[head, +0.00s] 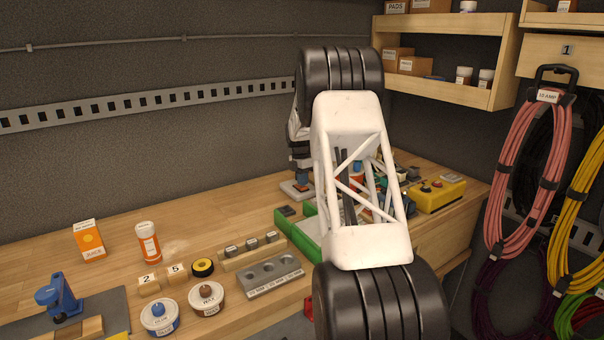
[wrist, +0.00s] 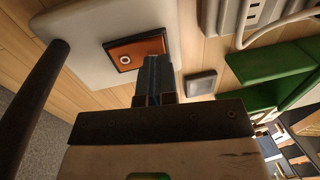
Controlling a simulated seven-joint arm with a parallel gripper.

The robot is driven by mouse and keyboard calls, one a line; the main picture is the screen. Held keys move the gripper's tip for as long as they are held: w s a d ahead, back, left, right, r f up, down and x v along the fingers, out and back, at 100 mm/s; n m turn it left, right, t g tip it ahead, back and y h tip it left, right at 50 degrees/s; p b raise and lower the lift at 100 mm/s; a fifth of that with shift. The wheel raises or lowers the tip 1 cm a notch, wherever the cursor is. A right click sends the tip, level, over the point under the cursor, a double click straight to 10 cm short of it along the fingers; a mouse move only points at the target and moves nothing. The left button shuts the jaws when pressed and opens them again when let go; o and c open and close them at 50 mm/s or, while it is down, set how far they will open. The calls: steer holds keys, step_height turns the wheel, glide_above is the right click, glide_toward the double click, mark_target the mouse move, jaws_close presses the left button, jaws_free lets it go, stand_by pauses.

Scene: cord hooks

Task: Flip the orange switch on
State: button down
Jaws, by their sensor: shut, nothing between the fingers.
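The orange switch (wrist: 128,56) is a flat rocker in a dark square frame, with a small white ring mark. It is set in a pale plate (wrist: 90,30) on the wooden bench. My gripper (wrist: 153,62) is shut and empty, its blue-grey fingertips at the right edge of the switch in the wrist view. I cannot tell whether they touch it. In the head view, my gripper (head: 302,179) is small above the pale plate (head: 294,190), partly behind my white arm link. The orange rocker is not clear there.
A dark rod (wrist: 38,100) stands left of the plate in the wrist view. Right of the switch are a small grey block (wrist: 201,83), a green block (wrist: 255,65) and a power strip (wrist: 240,22) with a white cable. Jars (head: 159,315) and a holed grey block (head: 271,276) occupy the front bench.

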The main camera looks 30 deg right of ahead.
mark_target(303, 187)
steer(key=shift+f, duration=0.4)
steer(key=shift+s, duration=0.1)
steer(key=shift+f+t, duration=0.25)
steer(key=shift+t, duration=0.05)
steer(key=shift+r, duration=0.1)
stand_by(0.3)
steer(key=shift+w+r, duration=0.3)
steer(key=shift+w, duration=0.35)
steer(key=shift+r, duration=0.15)
step_height(303, 187, up, 10)
steer(key=s, duration=0.1)
steer(key=shift+s+f, duration=0.15)
steer(key=shift+f, duration=0.05)
stand_by(0.4)
